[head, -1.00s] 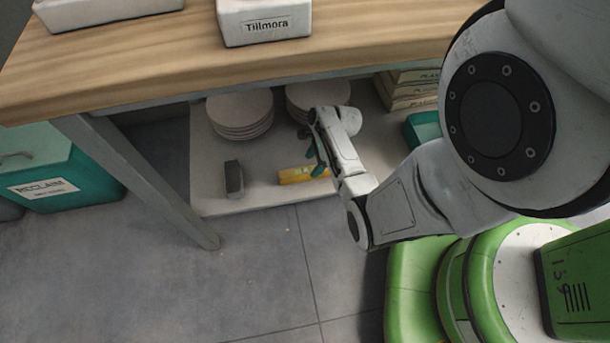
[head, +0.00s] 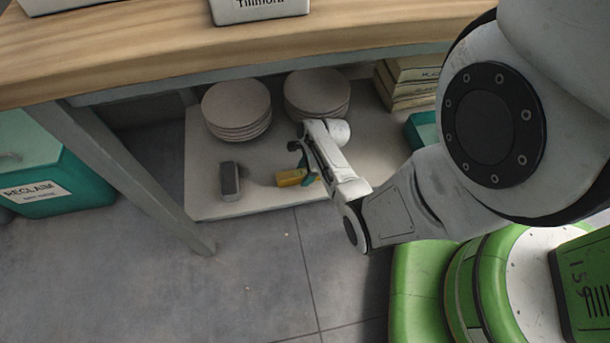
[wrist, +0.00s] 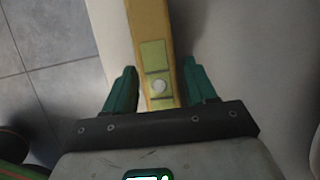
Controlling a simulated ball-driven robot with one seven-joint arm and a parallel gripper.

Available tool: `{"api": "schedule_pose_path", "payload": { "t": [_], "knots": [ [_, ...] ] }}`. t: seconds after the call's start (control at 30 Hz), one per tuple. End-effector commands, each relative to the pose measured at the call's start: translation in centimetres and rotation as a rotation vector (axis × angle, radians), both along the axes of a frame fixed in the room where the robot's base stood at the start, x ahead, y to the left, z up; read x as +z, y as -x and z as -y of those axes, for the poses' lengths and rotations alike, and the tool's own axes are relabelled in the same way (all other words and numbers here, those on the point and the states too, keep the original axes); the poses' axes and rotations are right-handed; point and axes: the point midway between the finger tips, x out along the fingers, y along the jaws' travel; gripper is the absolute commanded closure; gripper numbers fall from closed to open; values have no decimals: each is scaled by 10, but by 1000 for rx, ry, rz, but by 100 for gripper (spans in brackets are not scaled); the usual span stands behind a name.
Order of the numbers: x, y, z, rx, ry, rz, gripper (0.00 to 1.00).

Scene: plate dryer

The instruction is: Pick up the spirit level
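The spirit level is a yellow bar (head: 290,177) on the low shelf under the table, partly hidden by my gripper in the head view. In the wrist view the spirit level (wrist: 152,40) runs upward from between the fingers, with a lighter yellow-green panel and a round pale vial. My gripper (wrist: 160,85) has its two green fingers apart, one on each side of the bar, with gaps showing. In the head view my gripper (head: 303,163) is low over the shelf at the bar. I cannot tell its exact height above it.
The shelf (head: 240,207) also holds two stacks of plates (head: 237,107) (head: 317,92), a grey block (head: 230,181), boxes (head: 408,80) and a teal container (head: 422,130). The wooden tabletop (head: 150,55) overhangs it. A table leg (head: 135,175) stands left.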

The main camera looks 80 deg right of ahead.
Motion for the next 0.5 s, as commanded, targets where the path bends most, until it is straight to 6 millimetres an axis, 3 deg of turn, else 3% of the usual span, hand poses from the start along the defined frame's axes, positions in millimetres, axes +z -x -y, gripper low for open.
{"api": "schedule_pose_path", "payload": {
  "t": [0.07,0.5],
  "knots": [
    [0,0,0,0,0,0,52],
    [0,0,0,0,-1,0,94]
  ]
}}
